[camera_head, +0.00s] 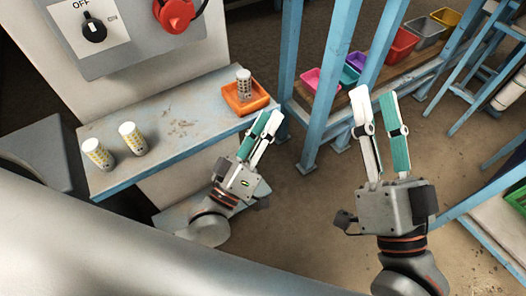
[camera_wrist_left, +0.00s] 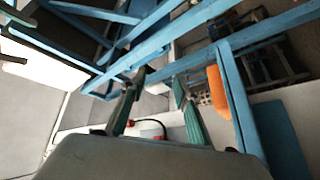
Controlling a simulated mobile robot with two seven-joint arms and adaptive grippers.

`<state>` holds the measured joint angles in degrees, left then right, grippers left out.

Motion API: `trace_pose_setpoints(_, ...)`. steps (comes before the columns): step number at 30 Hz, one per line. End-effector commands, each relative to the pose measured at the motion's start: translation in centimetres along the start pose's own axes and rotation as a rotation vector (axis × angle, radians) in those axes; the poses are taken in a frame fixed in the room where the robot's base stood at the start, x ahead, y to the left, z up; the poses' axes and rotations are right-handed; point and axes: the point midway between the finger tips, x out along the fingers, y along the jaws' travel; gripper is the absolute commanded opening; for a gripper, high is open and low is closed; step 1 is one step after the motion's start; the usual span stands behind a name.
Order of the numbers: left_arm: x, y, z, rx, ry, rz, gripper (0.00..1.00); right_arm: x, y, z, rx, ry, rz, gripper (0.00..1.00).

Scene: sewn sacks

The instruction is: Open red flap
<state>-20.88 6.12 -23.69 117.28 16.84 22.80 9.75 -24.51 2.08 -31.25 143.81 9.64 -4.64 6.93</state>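A round red part (camera_head: 176,14), the only red piece on the grey panel, sits at the top with a black loop beside it; whether it is the flap and whether it is open I cannot tell. My left gripper (camera_head: 271,116) is in front of the shelf edge by the orange tray, well below the red part. Its fingers stand apart and empty, also in the left wrist view (camera_wrist_left: 158,85). My right gripper (camera_head: 374,92) points up at the right, open and empty, far from the panel.
A black switch (camera_head: 94,30) marked OFF is on the panel. The blue shelf (camera_head: 180,120) holds two yellow-white cylinders (camera_head: 115,145) and an orange tray (camera_head: 240,105) with a grey cylinder (camera_head: 244,84). Blue posts (camera_head: 331,80) and coloured bins (camera_head: 402,43) stand at right.

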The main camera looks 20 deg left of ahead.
Motion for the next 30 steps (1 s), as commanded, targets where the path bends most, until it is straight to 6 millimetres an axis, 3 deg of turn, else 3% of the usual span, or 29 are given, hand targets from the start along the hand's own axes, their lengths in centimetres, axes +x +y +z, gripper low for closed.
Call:
trace_pose_setpoints(15, -4.2, -4.9, 5.4, 0.253, -0.248, -0.102, 0.31, 0.2, -0.3, -0.5, -0.002, 0.004, -0.003, 0.40)
trace_pose_setpoints(30, -5.0, -5.8, 6.2, 0.295, -0.291, -0.118, 0.31, 0.2, -0.3, -0.5, -0.002, 0.004, -0.003, 0.40)
